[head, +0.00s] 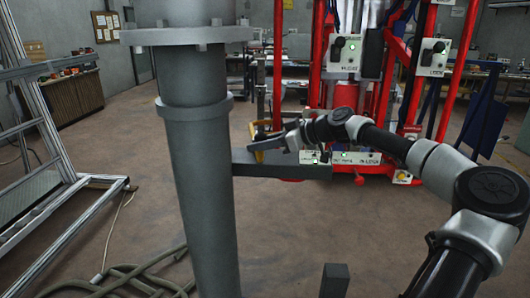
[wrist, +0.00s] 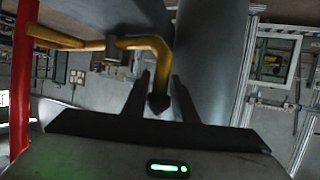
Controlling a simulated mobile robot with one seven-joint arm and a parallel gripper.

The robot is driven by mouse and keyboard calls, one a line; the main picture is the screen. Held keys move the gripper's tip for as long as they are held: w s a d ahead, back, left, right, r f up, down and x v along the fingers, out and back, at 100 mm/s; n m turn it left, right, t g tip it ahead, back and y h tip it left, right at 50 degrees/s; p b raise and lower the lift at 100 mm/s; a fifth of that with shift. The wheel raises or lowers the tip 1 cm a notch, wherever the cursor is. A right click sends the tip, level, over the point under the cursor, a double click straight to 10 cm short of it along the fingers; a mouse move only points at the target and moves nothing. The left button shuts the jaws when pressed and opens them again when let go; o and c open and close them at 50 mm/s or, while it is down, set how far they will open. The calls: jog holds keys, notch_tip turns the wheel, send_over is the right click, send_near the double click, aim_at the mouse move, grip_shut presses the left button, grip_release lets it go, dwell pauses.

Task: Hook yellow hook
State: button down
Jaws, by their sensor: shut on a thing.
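The yellow hook (head: 258,148) is small in the head view, at the grey bar (head: 295,170) that juts right from the grey column (head: 203,180). In the wrist view the yellow hook (wrist: 150,44) is a bent yellow rod coming from the left. It turns toward my gripper (wrist: 161,82) and ends in a dark tip (wrist: 158,103) between the fingers. My gripper (head: 268,143) is shut on the yellow hook, just above the bar. Whether the hook touches the bar or goes around it cannot be told.
A red frame (head: 380,90) with labelled control boxes stands behind my arm. A metal frame (head: 45,150) leans at the left. A hose (head: 130,275) lies on the floor by the column's foot. The floor between is mostly clear.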

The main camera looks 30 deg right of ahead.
jog(key=a+m+h+b, duration=0.1)
jog(key=w+a+m+t+h+b, duration=0.1)
jog(key=h+b, duration=0.1)
jog(key=shift+w+a+r+m+t, duration=0.1)
jog(key=shift+w+a+m+t, duration=0.05)
jog(key=shift+m+t, duration=0.2)
jog(key=c, duration=1.6)
grip_release()
jog(key=shift+a, duration=0.1)
jog(key=shift+c, duration=0.2)
